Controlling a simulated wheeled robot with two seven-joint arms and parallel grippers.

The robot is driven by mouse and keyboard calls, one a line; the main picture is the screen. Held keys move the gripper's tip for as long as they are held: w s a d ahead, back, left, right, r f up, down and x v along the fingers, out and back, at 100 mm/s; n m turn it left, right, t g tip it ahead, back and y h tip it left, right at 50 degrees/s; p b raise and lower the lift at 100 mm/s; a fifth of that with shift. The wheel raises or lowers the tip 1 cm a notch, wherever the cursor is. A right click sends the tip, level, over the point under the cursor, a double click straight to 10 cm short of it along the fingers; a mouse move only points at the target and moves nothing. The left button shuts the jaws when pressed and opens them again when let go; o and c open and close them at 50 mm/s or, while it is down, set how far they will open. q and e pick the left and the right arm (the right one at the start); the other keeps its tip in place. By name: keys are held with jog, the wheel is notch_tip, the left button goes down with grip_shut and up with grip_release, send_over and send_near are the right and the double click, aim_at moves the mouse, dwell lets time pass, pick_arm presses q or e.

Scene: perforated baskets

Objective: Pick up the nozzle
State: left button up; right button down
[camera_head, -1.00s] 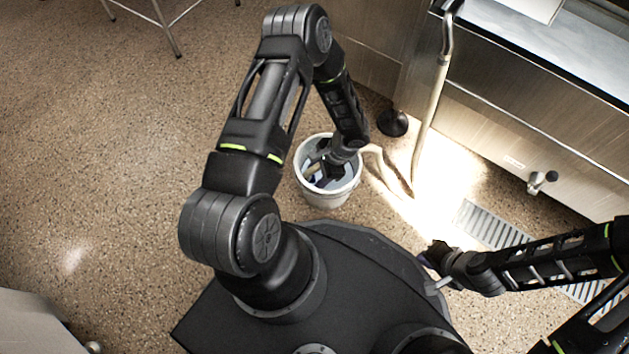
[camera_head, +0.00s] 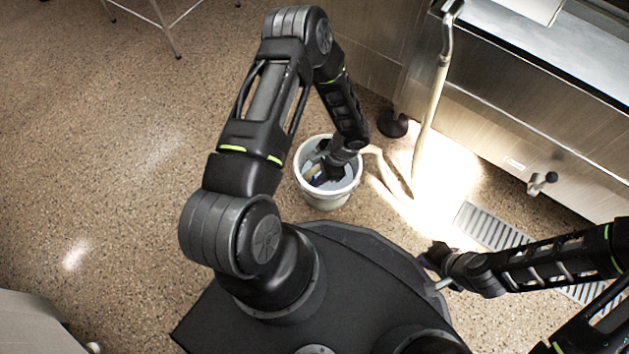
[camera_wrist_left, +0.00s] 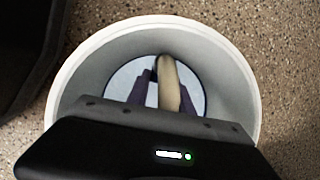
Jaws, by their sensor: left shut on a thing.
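My left gripper (camera_head: 322,176) reaches down into a white bucket (camera_head: 327,199) on the floor. In the left wrist view, its two purple fingers (camera_wrist_left: 160,90) are shut on a beige, tube-like piece with a darker tip, which I take as the nozzle (camera_wrist_left: 170,85). The bucket's pale rim (camera_wrist_left: 70,65) surrounds the fingers there, and its round bottom shows below them. In the head view the nozzle is hidden by my arm and the bucket. My right gripper (camera_head: 433,257) is at the right, away from the bucket; its jaws are too small to judge.
A beige hose (camera_head: 432,112) hangs from the metal counter (camera_head: 500,120) to the floor and runs toward the bucket. A black round foot (camera_head: 393,124), a floor grate (camera_head: 490,225) and a tap (camera_head: 542,182) are nearby. Open floor lies left.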

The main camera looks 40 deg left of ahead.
pick_arm(q)
grip_shut()
jog(key=shift+r, duration=0.15)
notch_tip(320, 180, up, 18)
jog(key=p, duration=0.7)
dwell(0.6)
